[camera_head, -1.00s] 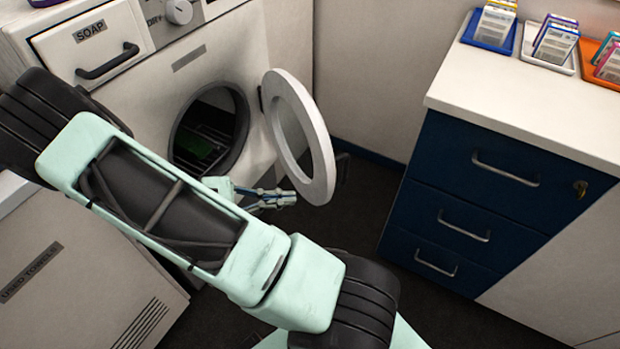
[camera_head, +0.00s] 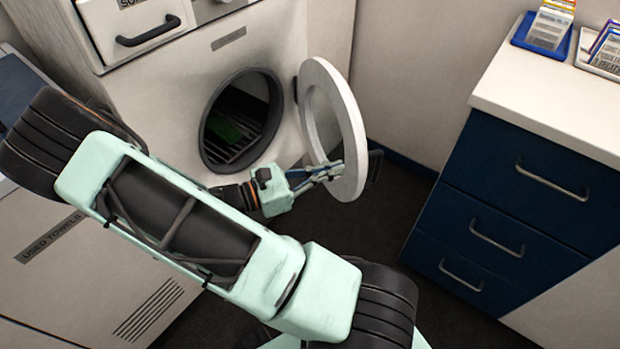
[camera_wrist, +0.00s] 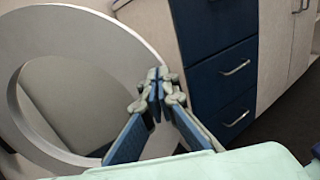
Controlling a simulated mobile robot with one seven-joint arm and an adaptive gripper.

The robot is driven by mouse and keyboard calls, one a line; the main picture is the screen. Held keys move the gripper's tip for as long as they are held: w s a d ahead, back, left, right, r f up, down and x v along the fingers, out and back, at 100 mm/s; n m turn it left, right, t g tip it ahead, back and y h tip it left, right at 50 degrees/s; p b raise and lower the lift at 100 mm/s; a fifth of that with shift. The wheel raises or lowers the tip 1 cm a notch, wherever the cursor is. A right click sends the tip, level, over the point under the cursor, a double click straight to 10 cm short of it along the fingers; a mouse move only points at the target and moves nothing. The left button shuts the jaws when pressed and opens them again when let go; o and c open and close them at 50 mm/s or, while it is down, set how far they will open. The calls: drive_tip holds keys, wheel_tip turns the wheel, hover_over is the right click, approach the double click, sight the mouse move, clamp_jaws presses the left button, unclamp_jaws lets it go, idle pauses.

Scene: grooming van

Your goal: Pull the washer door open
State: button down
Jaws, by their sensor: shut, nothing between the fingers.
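The washer door (camera_head: 352,128) is a round white ring with a see-through middle. It stands swung open to the right of the washer's dark round opening (camera_head: 240,120). It also fills the left of the wrist view (camera_wrist: 70,30). My gripper (camera_head: 338,170) is at the lower part of the door ring, on the side facing the washer. In the wrist view its fingertips (camera_wrist: 158,84) are together, with nothing between them, in front of the ring. I cannot tell whether they touch the door. Something green shows inside the drum.
A dark blue drawer cabinet (camera_head: 520,190) with a white top stands to the right, with dark floor (camera_head: 390,215) between it and the door. A used-towels bin (camera_head: 80,260) is at the left. Blue (camera_head: 540,40) and white trays of packets sit on the cabinet.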

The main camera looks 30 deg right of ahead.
sight(357, 161)
drive_tip(key=shift+s+d+b, duration=0.15)
drive_tip(key=shift+d, duration=0.65)
drive_tip(key=shift+s+d+b, duration=0.1)
drive_tip(key=shift+d+b, duration=0.05)
drive_tip(key=shift+d, duration=0.65)
drive_tip(key=shift+d, duration=0.15)
